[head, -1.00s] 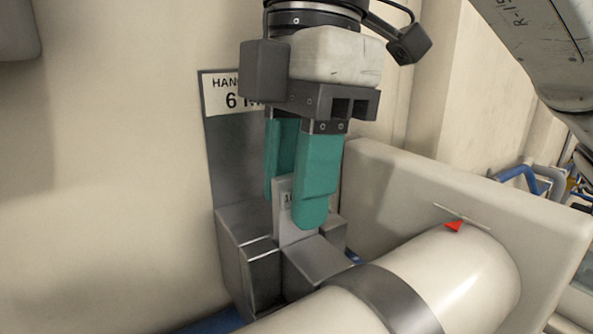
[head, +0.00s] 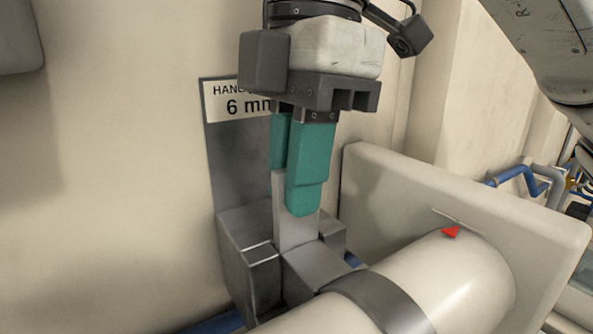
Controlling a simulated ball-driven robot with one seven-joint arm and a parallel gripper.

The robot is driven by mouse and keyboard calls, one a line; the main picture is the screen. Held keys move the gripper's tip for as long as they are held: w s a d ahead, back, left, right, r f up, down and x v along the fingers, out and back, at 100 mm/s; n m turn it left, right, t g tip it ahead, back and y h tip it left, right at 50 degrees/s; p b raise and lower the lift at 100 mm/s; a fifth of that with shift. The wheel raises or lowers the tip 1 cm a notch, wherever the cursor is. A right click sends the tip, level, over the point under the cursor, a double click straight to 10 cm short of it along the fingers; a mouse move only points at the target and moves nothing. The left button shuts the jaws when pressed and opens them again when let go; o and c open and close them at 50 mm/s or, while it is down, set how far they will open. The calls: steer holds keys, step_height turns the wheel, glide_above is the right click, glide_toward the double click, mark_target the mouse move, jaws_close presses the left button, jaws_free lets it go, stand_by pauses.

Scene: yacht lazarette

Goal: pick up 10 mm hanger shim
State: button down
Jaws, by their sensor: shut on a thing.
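The shim (head: 292,228) is a flat grey upright plate in the head view. Its lower part shows below my fingers, and its foot joins a grey metal block that reaches toward the white cylinder. My gripper (head: 301,190) has teal fingers and points straight down. The fingers are shut on the upper part of the shim, and the near finger hides much of it, including its label. I cannot tell whether the shim's foot is clear of the metal hanger around it.
A grey backplate (head: 233,160) with a "6 mm" label stands against the wall behind the shim. A white cylinder (head: 440,280) with a metal band (head: 378,302) and a red mark lies at right. A cream panel (head: 470,205) stands behind it. Blue pipes (head: 520,175) are far right.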

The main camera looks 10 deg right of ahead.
steer(key=shift+r+p, duration=0.45)
steer(key=shift+r, duration=3.7)
steer(key=s+d, duration=0.5)
steer(key=s, duration=0.7)
